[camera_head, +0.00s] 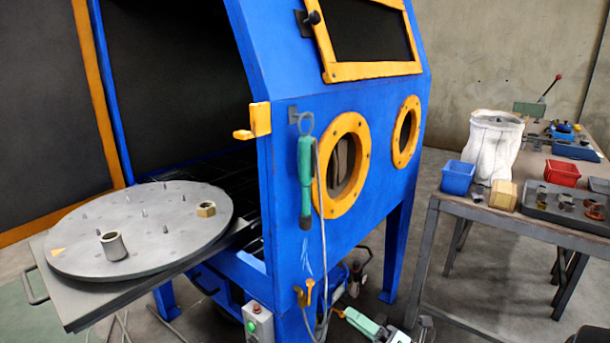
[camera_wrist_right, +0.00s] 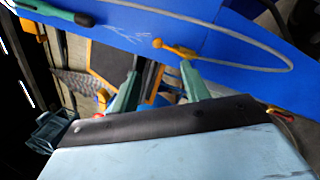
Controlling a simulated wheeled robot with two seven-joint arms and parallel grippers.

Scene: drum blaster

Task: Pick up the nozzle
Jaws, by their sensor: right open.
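A green-handled tool with a dark lower end, which looks like the nozzle (camera_head: 305,178), hangs upright from a ring on the blue cabinet's front, left of the round ports. A grey hose runs down beside it. Part of a green handle also shows at the top left of the right wrist view (camera_wrist_right: 55,11). My right gripper (camera_head: 364,325) is low in front of the cabinet, below and right of the tool and apart from it. In the wrist view its green fingers (camera_wrist_right: 160,68) are spread and empty. My left gripper is not in view.
The blue cabinet (camera_head: 340,245) fills the middle. A round grey turntable (camera_head: 150,230) with a metal cylinder and nut sticks out left. A yellow-orange fitting (camera_wrist_right: 176,49) lies beyond my fingertips. The workbench (camera_head: 520,220) at right holds bins and trays.

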